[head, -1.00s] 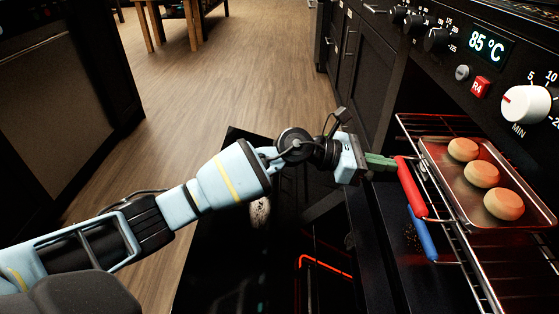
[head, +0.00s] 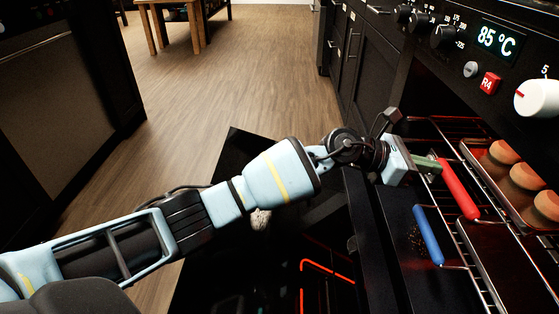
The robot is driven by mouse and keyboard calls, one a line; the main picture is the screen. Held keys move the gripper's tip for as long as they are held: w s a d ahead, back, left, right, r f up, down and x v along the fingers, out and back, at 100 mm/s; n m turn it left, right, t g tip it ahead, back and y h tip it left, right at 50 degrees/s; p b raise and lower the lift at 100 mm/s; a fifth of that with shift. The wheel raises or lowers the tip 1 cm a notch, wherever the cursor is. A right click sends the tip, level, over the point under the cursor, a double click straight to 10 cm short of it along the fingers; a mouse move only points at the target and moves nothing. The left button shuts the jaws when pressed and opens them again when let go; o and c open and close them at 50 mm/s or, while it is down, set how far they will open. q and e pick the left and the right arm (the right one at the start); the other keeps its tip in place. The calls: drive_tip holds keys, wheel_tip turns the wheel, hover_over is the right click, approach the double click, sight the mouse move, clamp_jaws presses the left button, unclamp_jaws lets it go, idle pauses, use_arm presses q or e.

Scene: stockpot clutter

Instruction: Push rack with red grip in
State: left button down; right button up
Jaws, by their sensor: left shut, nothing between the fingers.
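The rack with the red grip (head: 458,189) is the upper wire rack in the oven at the right. It carries a metal tray (head: 488,182) with several round buns (head: 527,182). My left gripper (head: 437,165) is shut and empty, its fingertips at the far end of the red grip, apparently touching it. A lower rack with a blue grip (head: 428,234) sticks out nearer to me, below the red one. My right gripper is not in view.
The oven's panel shows 85 °C on a display (head: 497,39), with a white knob (head: 537,98) and a red R4 label (head: 490,83).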

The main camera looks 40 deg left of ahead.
use_arm(q)
drive_tip(key=shift+d+r, duration=0.1)
drive_tip(key=shift+r, duration=0.2)
